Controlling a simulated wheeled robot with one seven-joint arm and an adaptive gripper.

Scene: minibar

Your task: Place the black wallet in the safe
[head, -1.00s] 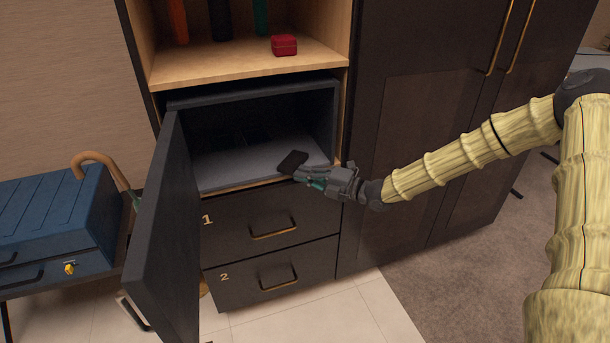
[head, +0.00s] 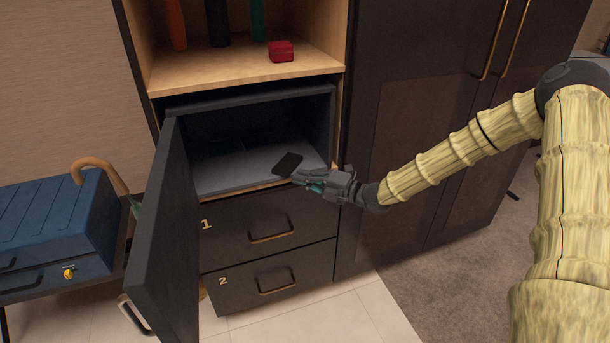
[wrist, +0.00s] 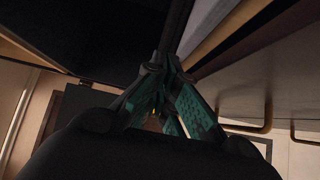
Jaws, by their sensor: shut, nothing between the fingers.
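The black wallet (head: 288,164) shows in the head view as a small dark flat piece at the front of the open safe (head: 222,178), over its grey floor near the right side. I cannot tell whether it lies flat on the floor or is tilted. My gripper (head: 306,184) is at the front edge of the safe, just right of and in front of the wallet, its tips close to or touching the wallet's near edge. Its teal-padded fingers are together in the wrist view (wrist: 160,68), with nothing seen between them. The wallet cannot be made out for sure there.
The safe's door (head: 165,240) stands open to the left. Drawers (head: 268,230) are below the safe, and a red box (head: 281,51) sits on the shelf above. The safe's floor left of the wallet is clear.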

